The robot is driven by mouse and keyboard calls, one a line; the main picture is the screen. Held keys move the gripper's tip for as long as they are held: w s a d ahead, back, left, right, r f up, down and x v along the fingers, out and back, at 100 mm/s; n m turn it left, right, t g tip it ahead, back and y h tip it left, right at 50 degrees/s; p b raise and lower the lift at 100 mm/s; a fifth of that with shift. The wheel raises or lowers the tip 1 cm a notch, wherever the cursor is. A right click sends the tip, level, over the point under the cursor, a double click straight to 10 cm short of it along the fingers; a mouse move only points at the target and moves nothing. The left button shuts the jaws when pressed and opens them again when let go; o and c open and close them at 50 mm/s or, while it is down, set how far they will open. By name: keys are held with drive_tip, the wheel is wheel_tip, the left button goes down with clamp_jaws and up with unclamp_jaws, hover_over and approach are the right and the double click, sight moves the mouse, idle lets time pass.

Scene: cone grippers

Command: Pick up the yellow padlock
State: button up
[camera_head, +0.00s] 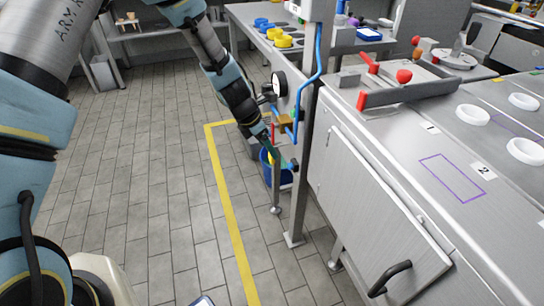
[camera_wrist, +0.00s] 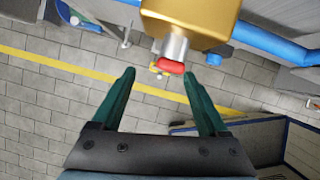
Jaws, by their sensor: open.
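A small yellow piece, which I take to be the yellow padlock (camera_wrist: 155,66), shows between and beyond my fingertips in the wrist view, partly behind a red part. A small yellow patch (camera_head: 270,157) also shows beside my fingers in the head view. It is too small to make out its shackle or support. My gripper (camera_wrist: 158,72) has its two green fingers apart with nothing between them. In the head view my gripper (camera_head: 277,154) points down beside the pipework, and its fingers partly overlap.
A large gold block (camera_wrist: 190,18) with a silver stem and red end (camera_wrist: 171,66) stands close above the fingers. A blue pipe (camera_head: 318,55), a gauge (camera_head: 279,84) and a metal post (camera_head: 304,170) are near. A steel counter (camera_head: 400,155) stands right; tiled floor is open left.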

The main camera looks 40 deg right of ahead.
drive_tip(key=shift+x, duration=1.75)
drive_tip(key=shift+s, duration=0.1)
drive_tip(key=shift+r, duration=0.1)
clamp_jaws()
